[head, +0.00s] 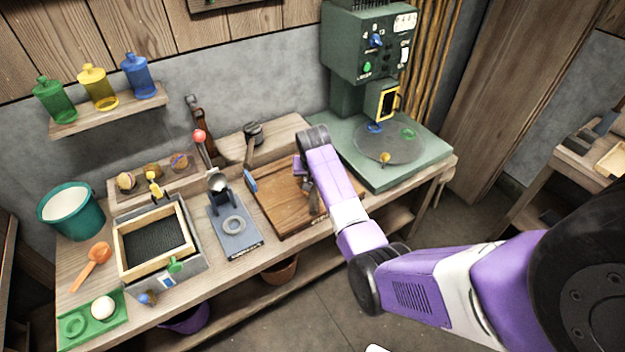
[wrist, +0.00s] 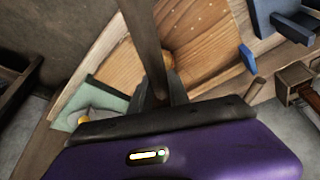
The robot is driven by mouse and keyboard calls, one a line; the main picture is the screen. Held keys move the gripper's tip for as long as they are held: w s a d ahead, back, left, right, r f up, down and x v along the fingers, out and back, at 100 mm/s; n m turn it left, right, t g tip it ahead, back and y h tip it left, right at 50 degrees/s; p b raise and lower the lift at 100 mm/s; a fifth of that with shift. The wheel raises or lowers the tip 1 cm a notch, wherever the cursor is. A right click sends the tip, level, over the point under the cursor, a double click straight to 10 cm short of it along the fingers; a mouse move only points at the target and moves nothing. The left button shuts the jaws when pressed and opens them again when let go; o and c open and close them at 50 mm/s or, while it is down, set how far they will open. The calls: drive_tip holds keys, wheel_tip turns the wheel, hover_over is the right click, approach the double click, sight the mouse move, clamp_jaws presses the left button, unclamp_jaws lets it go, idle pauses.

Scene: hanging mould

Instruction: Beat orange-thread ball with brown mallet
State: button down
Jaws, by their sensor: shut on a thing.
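My gripper (head: 308,190) is over the wooden tray (head: 270,207) in the middle of the bench, partly hidden by my arm. In the wrist view my gripper (wrist: 165,95) is shut on a brown wooden handle (wrist: 146,40), which runs out of the top of the picture. I cannot see its head, so I cannot confirm it is the brown mallet. A small orange-brown round thing (wrist: 169,59) shows partly behind the handle, over the tray's wood.
A green press (head: 375,45) with a round plate stands right of the tray. A blue-grey stand (head: 236,240) and a framed dark bed (head: 120,245) are to the left. A dark-headed tool (head: 252,130) is behind the tray. Open floor lies in front of the bench.

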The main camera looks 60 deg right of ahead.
idle(1.1)
wheel_tip(320, 180, down, 5)
drive_tip(key=b, duration=0.3)
drive_tip(key=shift+r+p, duration=1.6)
drive_tip(key=shift+r, duration=0.95)
drive_tip(key=shift+f, duration=0.1)
drive_tip(key=shift+f, duration=0.15)
drive_tip(key=shift+r, duration=0.2)
